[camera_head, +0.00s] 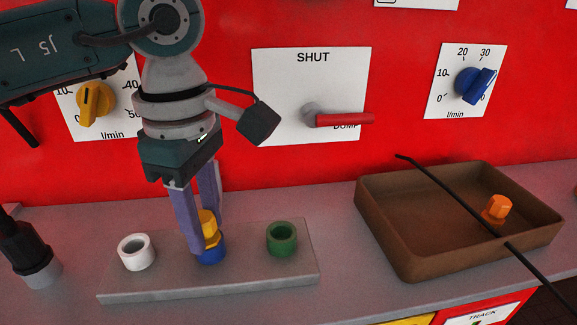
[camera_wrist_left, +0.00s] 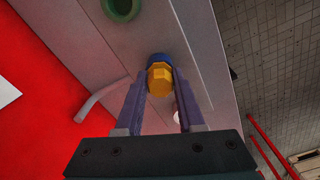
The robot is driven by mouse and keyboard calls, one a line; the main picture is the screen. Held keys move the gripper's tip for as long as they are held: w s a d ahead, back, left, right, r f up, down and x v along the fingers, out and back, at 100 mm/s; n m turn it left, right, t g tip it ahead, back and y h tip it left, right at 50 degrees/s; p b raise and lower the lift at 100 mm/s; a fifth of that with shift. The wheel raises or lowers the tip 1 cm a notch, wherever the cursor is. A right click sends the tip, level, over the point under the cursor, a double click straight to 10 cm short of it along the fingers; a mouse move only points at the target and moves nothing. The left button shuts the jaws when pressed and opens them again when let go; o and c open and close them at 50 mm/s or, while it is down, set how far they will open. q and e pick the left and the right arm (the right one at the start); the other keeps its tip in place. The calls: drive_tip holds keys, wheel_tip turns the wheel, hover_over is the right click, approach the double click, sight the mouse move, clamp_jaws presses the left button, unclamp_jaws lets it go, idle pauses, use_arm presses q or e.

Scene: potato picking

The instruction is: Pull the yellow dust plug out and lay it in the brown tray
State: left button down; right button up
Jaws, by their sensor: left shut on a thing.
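The yellow dust plug (camera_head: 209,226) stands upright at the blue socket (camera_head: 211,254), the middle one on a grey block (camera_head: 240,284). The plug also shows in the left wrist view (camera_wrist_left: 160,80), with the blue rim behind it. My left gripper (camera_head: 203,238) points down with its purple fingers on either side of the plug and is shut on it. I cannot tell how deep the plug sits in the socket. The brown tray (camera_head: 388,238) is on the counter at the right, with an orange plug (camera_head: 498,207) inside. My right gripper is not in view.
A white socket (camera_head: 136,252) and a green socket (camera_head: 282,239) flank the blue one. A thin black rod or cable (camera_head: 455,198) crosses over the tray. A black and grey connector (camera_head: 30,255) is at the far left. A red-handled lever (camera_head: 340,119) sticks out from the red panel.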

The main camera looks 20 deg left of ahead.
sight(202, 216)
use_arm(q)
drive_tip(key=shift+r, duration=0.1)
drive_tip(key=shift+r+p, duration=1.15)
drive_tip(key=shift+r, duration=0.45)
drive_tip(key=shift+r+p, duration=0.9)
drive_tip(key=shift+r, duration=0.6)
drive_tip(key=shift+r+p, duration=0.95)
drive_tip(key=shift+r, duration=0.5)
drive_tip(key=shift+r+p, duration=0.85)
drive_tip(key=shift+r, duration=0.7)
